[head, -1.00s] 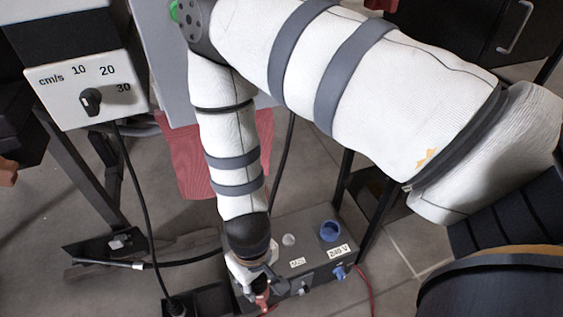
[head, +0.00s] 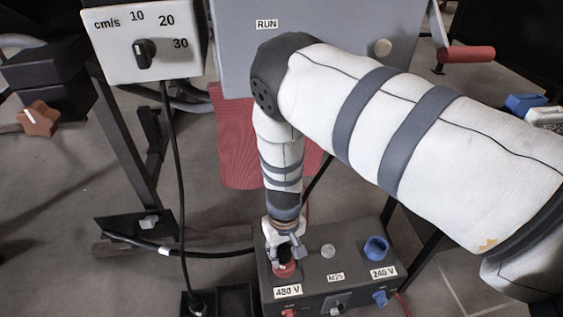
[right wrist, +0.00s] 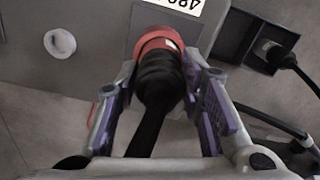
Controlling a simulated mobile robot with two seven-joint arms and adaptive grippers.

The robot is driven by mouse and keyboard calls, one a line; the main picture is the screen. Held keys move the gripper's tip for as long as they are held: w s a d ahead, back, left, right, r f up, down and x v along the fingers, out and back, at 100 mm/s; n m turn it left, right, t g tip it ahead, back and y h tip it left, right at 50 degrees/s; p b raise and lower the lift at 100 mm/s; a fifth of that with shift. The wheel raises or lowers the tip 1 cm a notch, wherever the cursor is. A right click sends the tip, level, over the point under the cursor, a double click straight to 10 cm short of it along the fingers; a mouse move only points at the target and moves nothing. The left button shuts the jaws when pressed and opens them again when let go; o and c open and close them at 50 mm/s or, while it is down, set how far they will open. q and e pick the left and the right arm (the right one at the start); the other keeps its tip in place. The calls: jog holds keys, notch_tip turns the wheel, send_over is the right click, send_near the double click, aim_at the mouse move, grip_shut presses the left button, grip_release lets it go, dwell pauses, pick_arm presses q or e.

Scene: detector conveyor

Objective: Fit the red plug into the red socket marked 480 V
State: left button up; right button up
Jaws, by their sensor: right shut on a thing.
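My right gripper (head: 284,248) is over the red socket (head: 285,270) behind the 480 V label (head: 288,291) on the grey box. In the right wrist view my right gripper (right wrist: 160,75) is shut on the red plug's black body (right wrist: 160,85), with one finger on each side. A red ring (right wrist: 158,40) shows at the plug's far end, against the panel beside the upside-down 480 label (right wrist: 178,4). The plug is lined up with the socket; how deep it sits is hidden. My left gripper is not in view.
A blue 240 V socket (head: 376,248) is on the same box (head: 345,262), right of the M25 label (head: 336,277). A speed dial panel (head: 150,45) with a hanging black cable (head: 176,180) stands at left. A red mat-like panel (head: 240,150) is behind my arm.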

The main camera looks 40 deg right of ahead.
jog(key=o, duration=1.2)
jog(key=shift+f, duration=0.1)
jog(key=shift+o, duration=0.2)
notch_tip(320, 180, up, 12)
jog(key=p, duration=0.4)
jog(key=shift+r, duration=0.2)
jog(key=s+f+n+g+h, duration=0.1)
jog(key=s+f+g, duration=0.25)
jog(key=s, duration=1.45)
jog(key=s+f+n+g+h, duration=0.15)
jog(key=s+f, duration=0.35)
jog(key=s, duration=1.3)
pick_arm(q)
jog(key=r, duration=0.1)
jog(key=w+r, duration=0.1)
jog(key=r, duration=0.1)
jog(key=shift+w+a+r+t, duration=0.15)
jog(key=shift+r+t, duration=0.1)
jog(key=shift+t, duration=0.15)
pick_arm(e)
jog(key=s+a+r+g+y, duration=0.1)
jog(key=s+a+r, duration=0.1)
jog(key=s, duration=0.6)
jog(key=s+a+r+g+y, duration=0.1)
jog(key=s+a+r, duration=0.2)
jog(key=s, duration=0.5)
jog(key=shift+s+a+r+g+y, duration=0.25)
jog(key=shift+r+g+y, duration=0.15)
jog(key=shift+r, duration=0.5)
